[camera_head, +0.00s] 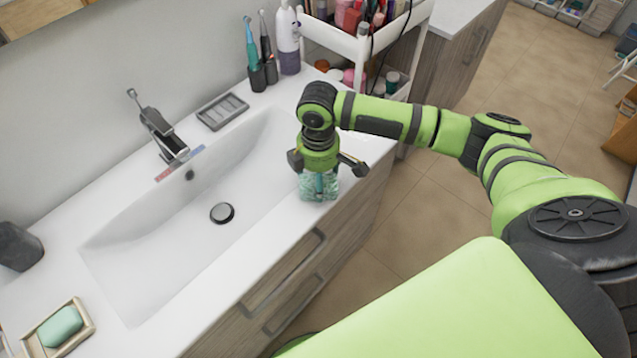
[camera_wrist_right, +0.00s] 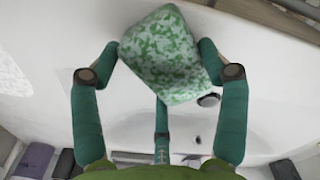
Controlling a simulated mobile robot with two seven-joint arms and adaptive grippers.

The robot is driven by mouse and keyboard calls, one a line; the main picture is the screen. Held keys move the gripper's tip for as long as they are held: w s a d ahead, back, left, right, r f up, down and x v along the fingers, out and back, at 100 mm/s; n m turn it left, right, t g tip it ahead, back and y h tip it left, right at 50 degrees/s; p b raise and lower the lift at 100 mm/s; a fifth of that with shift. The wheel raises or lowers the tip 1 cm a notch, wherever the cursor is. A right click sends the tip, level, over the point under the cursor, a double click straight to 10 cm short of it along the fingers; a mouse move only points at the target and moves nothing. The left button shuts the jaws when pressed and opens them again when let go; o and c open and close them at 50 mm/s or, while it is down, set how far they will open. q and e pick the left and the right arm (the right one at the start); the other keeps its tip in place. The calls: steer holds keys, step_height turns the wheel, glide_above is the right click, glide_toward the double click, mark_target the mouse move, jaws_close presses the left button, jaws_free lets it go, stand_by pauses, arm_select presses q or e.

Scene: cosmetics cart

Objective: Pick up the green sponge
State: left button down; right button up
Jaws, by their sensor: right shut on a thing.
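The green sponge (camera_head: 310,188) is mottled green and pale green, and sits below my right gripper (camera_head: 320,178) at the front right edge of the sink counter. In the right wrist view the sponge (camera_wrist_right: 165,60) is between the dark green fingers of the right gripper (camera_wrist_right: 160,62), tilted. The fingers are shut on it. I cannot tell whether its underside touches the counter. My left gripper is not in view.
The white sink (camera_head: 165,240) has a faucet (camera_head: 160,130) behind it. A green soap bar (camera_head: 60,326) lies in a dish (camera_head: 85,325) at lower left. An empty grey soap dish (camera_head: 222,111), toothbrushes (camera_head: 252,50) and a loaded cart (camera_head: 350,45) stand behind.

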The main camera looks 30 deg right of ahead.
steer(key=shift+r, duration=0.3)
steer(key=r+b, duration=0.1)
steer(key=d+r, duration=0.1)
steer(key=r, duration=0.1)
steer(key=shift+r+b, duration=0.3)
steer(key=shift+b, duration=0.05)
steer(key=d+r+b, duration=0.3)
steer(key=d+r, duration=0.3)
steer(key=d, duration=0.4)
steer(key=shift+s+d+r, duration=0.2)
steer(key=shift+d+r, duration=0.15)
steer(key=shift+d, duration=0.05)
steer(key=shift+o, duration=0.7)
steer(key=shift+a, duration=0.15)
